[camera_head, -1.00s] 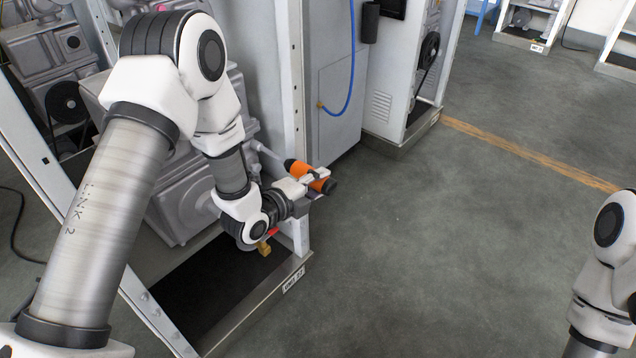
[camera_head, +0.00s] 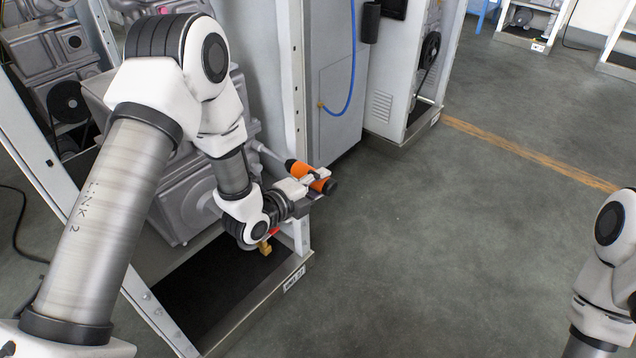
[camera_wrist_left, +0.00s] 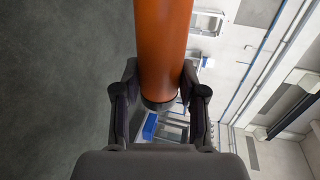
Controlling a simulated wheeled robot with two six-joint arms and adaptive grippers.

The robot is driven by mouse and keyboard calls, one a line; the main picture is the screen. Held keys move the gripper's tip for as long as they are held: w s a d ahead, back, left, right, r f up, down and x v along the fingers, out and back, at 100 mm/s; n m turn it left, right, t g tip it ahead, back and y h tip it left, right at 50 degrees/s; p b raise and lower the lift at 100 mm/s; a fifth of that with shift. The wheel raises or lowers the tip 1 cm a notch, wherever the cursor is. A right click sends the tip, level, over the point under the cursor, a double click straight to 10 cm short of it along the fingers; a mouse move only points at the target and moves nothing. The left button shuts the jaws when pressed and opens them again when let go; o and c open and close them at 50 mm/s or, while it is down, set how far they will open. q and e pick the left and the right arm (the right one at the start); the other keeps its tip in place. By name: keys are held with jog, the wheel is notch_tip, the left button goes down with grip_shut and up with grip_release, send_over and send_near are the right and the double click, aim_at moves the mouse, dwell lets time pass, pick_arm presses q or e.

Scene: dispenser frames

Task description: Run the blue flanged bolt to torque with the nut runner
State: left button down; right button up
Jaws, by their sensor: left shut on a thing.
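The orange and black nut runner (camera_head: 307,172) is in my left gripper (camera_head: 314,177), by the front upright of the machine frame. My left gripper is shut around its orange body. The tool's thin grey shaft (camera_head: 269,154) points left toward the grey gearbox housing (camera_head: 180,205) inside the frame. In the left wrist view the orange body (camera_wrist_left: 163,45) runs up between the fingers (camera_wrist_left: 158,100). I cannot make out the blue flanged bolt in any view. My right arm shows at the right edge, but its gripper is out of the picture.
The frame's white upright (camera_head: 292,90) stands close behind the tool. A black tray floor (camera_head: 215,290) lies below the left arm. A grey cabinet (camera_head: 338,100) with a blue hose (camera_head: 351,60) stands behind. The floor (camera_head: 450,250) to the right is clear.

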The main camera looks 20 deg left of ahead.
pick_arm(q)
jog(key=shift+r, duration=0.1)
jog(key=s+d, duration=0.2)
jog(key=d, duration=0.4)
jog(key=shift+s+d, duration=0.2)
jog(key=shift+d, duration=0.05)
